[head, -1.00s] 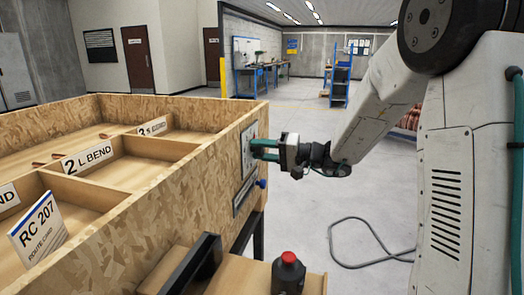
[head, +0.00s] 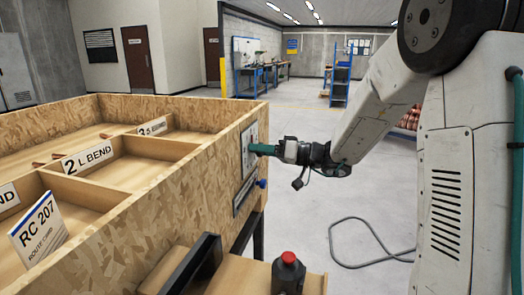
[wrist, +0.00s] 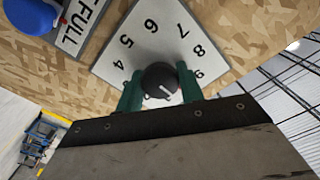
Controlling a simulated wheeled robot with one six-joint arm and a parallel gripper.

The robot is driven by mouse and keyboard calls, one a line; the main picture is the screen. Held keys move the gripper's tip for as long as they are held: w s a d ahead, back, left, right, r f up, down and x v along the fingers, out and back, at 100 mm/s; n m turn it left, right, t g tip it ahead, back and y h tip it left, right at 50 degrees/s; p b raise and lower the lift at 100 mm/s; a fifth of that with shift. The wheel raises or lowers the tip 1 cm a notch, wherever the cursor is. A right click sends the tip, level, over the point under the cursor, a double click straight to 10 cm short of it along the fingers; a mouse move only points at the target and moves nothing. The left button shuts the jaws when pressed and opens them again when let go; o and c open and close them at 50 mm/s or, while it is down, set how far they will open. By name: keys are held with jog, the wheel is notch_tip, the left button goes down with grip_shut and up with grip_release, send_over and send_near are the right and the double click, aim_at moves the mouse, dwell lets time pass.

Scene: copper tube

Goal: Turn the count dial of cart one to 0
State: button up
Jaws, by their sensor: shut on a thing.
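The count dial is a black round knob (wrist: 160,79) with a white pointer line, on a white plate (wrist: 157,40) numbered around it. In the wrist view the numbers 4 to 9 show; the plate's lower part is hidden behind my gripper. The pointer line slants toward the lower right, away from the 5 and 6. My gripper (wrist: 159,90) is shut on the knob, one green finger on each side. In the head view my gripper (head: 251,149) is at the dial plate on the chipboard end wall of the cart (head: 180,190); the knob is hidden there.
A blue button (head: 262,183) and a label reading FULL (wrist: 83,24) are below the dial plate. A red-topped post (head: 288,270) stands near the front.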

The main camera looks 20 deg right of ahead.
jog(key=shift+f, duration=0.1)
jog(key=o, duration=1)
jog(key=v, duration=0.8)
jog(key=shift+a, duration=0.1)
jog(key=shift+a, duration=0.1)
